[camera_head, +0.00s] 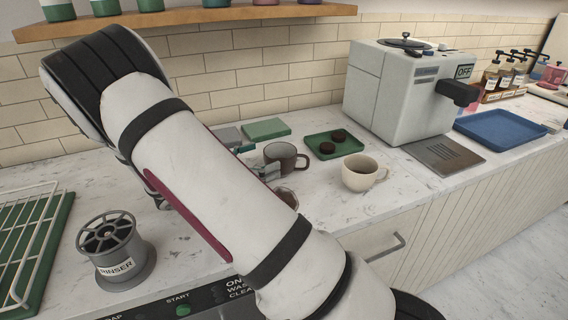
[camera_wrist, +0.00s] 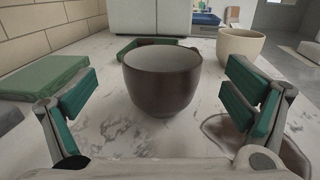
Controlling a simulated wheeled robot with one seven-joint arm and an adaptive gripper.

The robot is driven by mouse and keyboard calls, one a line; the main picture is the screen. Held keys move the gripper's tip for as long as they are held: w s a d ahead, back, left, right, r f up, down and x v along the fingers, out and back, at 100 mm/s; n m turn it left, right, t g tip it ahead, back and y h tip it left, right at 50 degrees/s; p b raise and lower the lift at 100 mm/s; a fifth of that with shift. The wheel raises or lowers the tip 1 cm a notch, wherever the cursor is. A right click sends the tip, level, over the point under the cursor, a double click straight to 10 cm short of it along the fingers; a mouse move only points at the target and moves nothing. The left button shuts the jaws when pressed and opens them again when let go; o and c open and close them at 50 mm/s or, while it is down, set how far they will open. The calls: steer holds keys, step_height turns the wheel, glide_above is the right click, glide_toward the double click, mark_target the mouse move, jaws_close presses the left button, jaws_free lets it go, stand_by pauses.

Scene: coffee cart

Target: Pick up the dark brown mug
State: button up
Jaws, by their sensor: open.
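The dark brown mug (camera_head: 281,157) stands upright on the marble counter, partly hidden behind my arm and gripper in the head view. In the wrist view the mug (camera_wrist: 162,82) is straight ahead, centred between and slightly beyond my open fingers. My gripper (camera_wrist: 161,110) has teal pads, spread wide on either side, with nothing held. In the head view only a part of my gripper (camera_head: 262,172) shows, just in front of the mug. The mug's handle shows on its right side in the head view.
A cream mug (camera_head: 360,175) stands to the right of the dark one. A green tray (camera_head: 317,156) with two dark round items lies behind. A green block (camera_head: 265,129) lies on the left, a coffee machine (camera_head: 397,95) stands at the back right. A brown stain (camera_wrist: 250,140) marks the counter.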

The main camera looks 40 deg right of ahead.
mark_target(293, 147)
steer(key=d, duration=0.5)
steer(key=shift+s+d, duration=0.35)
steer(key=shift+s, duration=0.05)
steer(key=c, duration=1.5)
